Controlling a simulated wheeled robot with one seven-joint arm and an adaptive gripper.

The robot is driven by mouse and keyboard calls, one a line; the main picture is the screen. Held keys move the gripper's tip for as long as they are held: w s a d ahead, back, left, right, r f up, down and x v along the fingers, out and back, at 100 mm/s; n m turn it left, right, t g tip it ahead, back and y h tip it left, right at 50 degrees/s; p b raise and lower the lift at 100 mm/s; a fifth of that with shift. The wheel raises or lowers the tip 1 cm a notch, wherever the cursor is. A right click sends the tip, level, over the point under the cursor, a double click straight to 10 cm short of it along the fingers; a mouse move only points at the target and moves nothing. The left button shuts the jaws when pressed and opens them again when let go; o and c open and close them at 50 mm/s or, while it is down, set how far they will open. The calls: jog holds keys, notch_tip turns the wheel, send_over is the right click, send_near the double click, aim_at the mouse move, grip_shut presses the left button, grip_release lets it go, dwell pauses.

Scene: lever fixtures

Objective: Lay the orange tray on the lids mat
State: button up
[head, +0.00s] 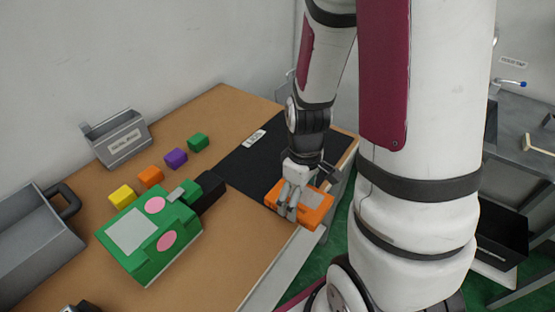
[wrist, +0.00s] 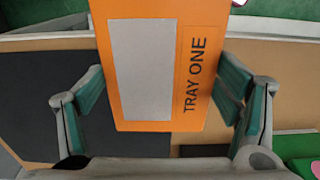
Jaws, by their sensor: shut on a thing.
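The orange tray (head: 318,204), with a grey panel, is at the front right of the black lids mat (head: 240,168). In the wrist view the tray (wrist: 157,121) reads "TRAY ONE" and lies across the view between the fingers. My gripper (head: 287,205) is shut on the tray, a finger at each side; it also shows in the wrist view (wrist: 162,88). The tray overlaps the mat's front edge and the table's front edge in the head view. I cannot tell whether it touches the mat. The mat (wrist: 45,100) shows left of the tray in the wrist view.
A green box with pink discs (head: 150,238) stands left of the mat. Yellow (head: 122,196), orange (head: 150,176), purple (head: 175,158) and green (head: 198,142) blocks lie behind it. A grey bin (head: 120,140) and a grey container (head: 30,245) are further left. The mat's middle is clear.

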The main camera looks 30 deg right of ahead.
jog(key=shift+w+d+f+b, duration=0.2)
jog(key=shift+w+b, duration=0.4)
jog(key=shift+b, duration=0.25)
jog(key=shift+w+d+f+b, duration=0.1)
jog(key=shift+w+d+b, duration=0.05)
jog(key=shift+w+b, duration=0.55)
jog(key=w+d, duration=0.1)
jog(key=w, duration=0.3)
jog(key=w+d, duration=0.1)
jog(key=w, duration=0.2)
jog(key=w+d+f, duration=0.1)
jog(key=w+d, duration=0.1)
jog(key=w, duration=0.2)
jog(key=shift+w+d, duration=0.1)
jog(key=shift+w, duration=0.25)
jog(key=shift+w+f, duration=0.1)
jog(key=shift+f, duration=1.6)
jog(key=o, duration=0.9)
jog(key=shift+f, duration=0.15)
jog(key=o, duration=0.3)
jog(key=shift+o, duration=0.2)
